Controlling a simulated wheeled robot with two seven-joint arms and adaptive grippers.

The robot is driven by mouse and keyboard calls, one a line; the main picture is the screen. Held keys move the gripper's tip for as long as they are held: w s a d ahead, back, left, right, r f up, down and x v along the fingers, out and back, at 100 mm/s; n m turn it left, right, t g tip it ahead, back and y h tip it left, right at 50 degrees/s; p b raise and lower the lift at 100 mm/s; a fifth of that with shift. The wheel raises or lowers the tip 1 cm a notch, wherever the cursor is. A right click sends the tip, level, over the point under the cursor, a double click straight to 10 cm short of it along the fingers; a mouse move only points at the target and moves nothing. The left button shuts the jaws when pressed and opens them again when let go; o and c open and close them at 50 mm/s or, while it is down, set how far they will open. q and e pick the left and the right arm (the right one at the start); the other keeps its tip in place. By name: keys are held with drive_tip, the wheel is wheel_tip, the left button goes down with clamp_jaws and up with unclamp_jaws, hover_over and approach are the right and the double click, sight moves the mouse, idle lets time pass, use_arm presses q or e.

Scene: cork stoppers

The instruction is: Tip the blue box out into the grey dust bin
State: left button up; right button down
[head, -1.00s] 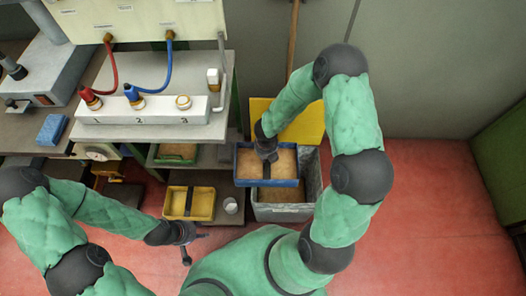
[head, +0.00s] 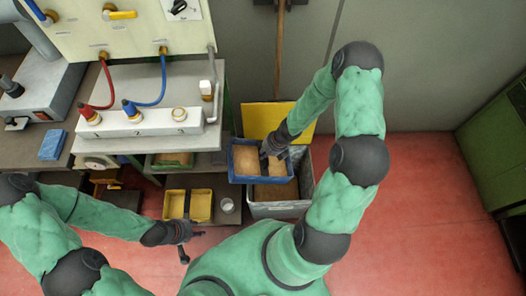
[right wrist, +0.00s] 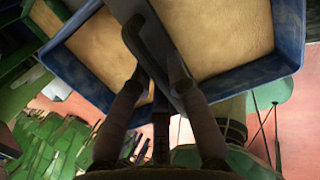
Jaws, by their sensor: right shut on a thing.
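The blue box (head: 246,179) holds tan material and has a dark bar across its middle. My right gripper (head: 266,158) is shut on this bar and holds the box over the left and back part of the grey dust bin (head: 280,211). In the right wrist view the fingers (right wrist: 158,80) close on the bar, and the blue rim (right wrist: 290,40) frames tan surfaces on both sides. The bin's opening is partly hidden by the box; some tan material shows inside it. My left gripper (head: 194,245) is empty, with fingers apart, in front of the yellow box.
The yellow divided box (head: 187,192) and a small pale cup (head: 227,205) stand left of the bin. A yellow panel (head: 262,118) rises behind the bin. A bench with a white numbered block (head: 140,124) is at left. Red floor on the right is clear.

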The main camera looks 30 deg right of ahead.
drive_tip(key=shift+s+d+f+m+t+y+b, duration=0.15)
drive_tip(key=shift+s+d+t+y+b, duration=0.6)
drive_tip(key=shift+d+y, duration=0.85)
drive_tip(key=shift+s+d+f+m+t+y+b, duration=0.1)
drive_tip(key=shift+s+d+t+y+b, duration=0.65)
drive_tip(key=shift+d+y, duration=0.85)
drive_tip(key=shift+s+d+f+m+t+y+b, duration=0.15)
drive_tip(key=shift+s+d+t+y+b, duration=0.6)
drive_tip(key=shift+d+y, duration=0.85)
drive_tip(key=shift+w+a, duration=0.1)
drive_tip(key=shift+w, duration=0.05)
